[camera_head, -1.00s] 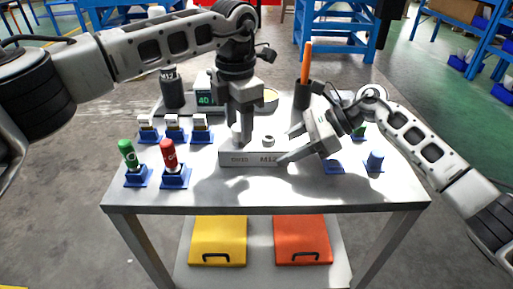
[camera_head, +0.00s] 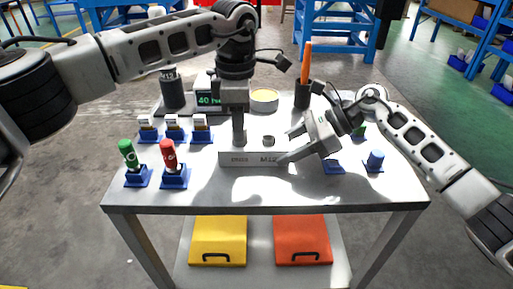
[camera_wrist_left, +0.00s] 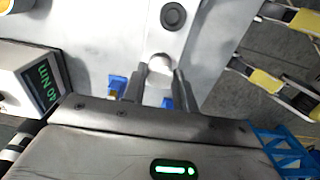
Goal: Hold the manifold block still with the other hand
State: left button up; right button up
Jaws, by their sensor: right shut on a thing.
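The pale manifold block (camera_head: 232,158) lies on the table, with lettering on its front face. It also shows at the top of the left wrist view (camera_wrist_left: 200,25). A dark-ringed port (camera_head: 268,141) is on its top. My right gripper (camera_head: 284,157) is shut on the block's right end. My left gripper (camera_head: 239,143) points straight down over the block's left part. In the left wrist view its two fingers stand either side of a pale round fitting (camera_wrist_left: 160,67). Whether they press on it I cannot tell.
Green (camera_head: 127,153) and red (camera_head: 168,154) cylinders stand in blue holders at the front left. Several white-topped pieces in blue holders stand behind them. A display (camera_head: 208,99), a dark cylinder (camera_head: 172,94) and a cup with an orange-handled tool (camera_head: 306,62) are at the back.

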pick_arm(q)
jog(key=c, duration=0.3)
grip_shut()
jog(key=shift+r, duration=0.15)
jog(key=n, duration=0.5)
jog(key=shift+r+n, duration=0.1)
jog(key=shift+n, duration=0.4)
jog(key=n, duration=0.4)
